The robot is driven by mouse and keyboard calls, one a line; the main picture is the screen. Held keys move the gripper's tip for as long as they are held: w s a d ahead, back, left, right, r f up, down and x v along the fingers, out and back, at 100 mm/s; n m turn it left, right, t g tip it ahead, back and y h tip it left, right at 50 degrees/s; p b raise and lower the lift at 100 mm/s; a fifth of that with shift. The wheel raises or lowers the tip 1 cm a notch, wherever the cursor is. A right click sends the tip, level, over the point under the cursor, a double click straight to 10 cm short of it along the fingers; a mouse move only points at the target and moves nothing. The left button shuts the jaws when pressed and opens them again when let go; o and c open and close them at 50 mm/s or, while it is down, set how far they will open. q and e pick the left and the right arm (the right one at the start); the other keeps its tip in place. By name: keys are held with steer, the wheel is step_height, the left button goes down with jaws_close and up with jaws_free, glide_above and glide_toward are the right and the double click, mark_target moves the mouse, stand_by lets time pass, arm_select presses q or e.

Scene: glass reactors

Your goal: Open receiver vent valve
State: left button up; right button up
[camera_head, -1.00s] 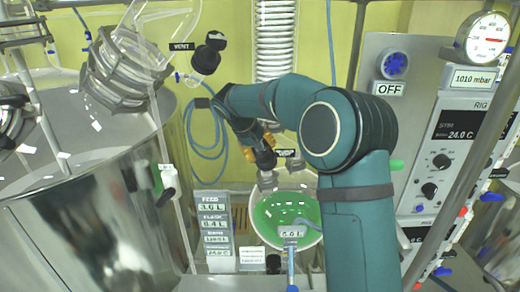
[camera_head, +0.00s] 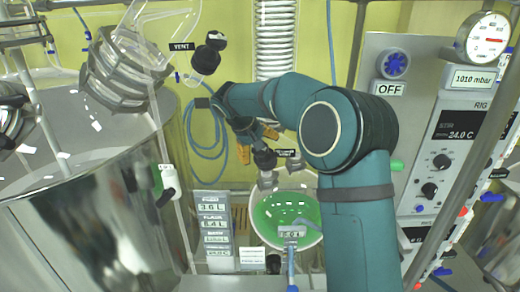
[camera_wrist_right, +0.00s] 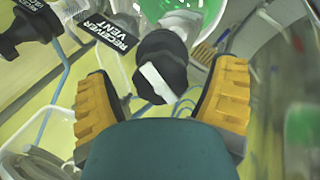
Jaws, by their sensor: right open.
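The receiver vent valve's black knob (camera_wrist_right: 160,72) with a white stripe shows in the right wrist view, beside a black "RECEIVER VENT" label (camera_wrist_right: 105,36). In the head view the knob (camera_head: 265,159) sits above the round receiver (camera_head: 262,212) with green liquid. My right gripper (camera_wrist_right: 164,72) is open, its yellow fingers on either side of the knob in the picture. I see clear gaps between knob and fingers and cannot tell how deep the knob sits between them. In the head view the gripper (camera_head: 261,132) is partly hidden behind my arm. My left gripper is not in view.
Another black valve with a "VENT" label (camera_head: 181,46) is at the upper left. A large steel vessel (camera_head: 95,220) fills the left. A display panel (camera_head: 212,232) stands left of the receiver, and a control rack (camera_head: 450,130) with a gauge stands at the right.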

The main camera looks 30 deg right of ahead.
steer(key=v, duration=1.1)
steer(key=shift+a+r, duration=0.2)
steer(key=shift+r, duration=0.05)
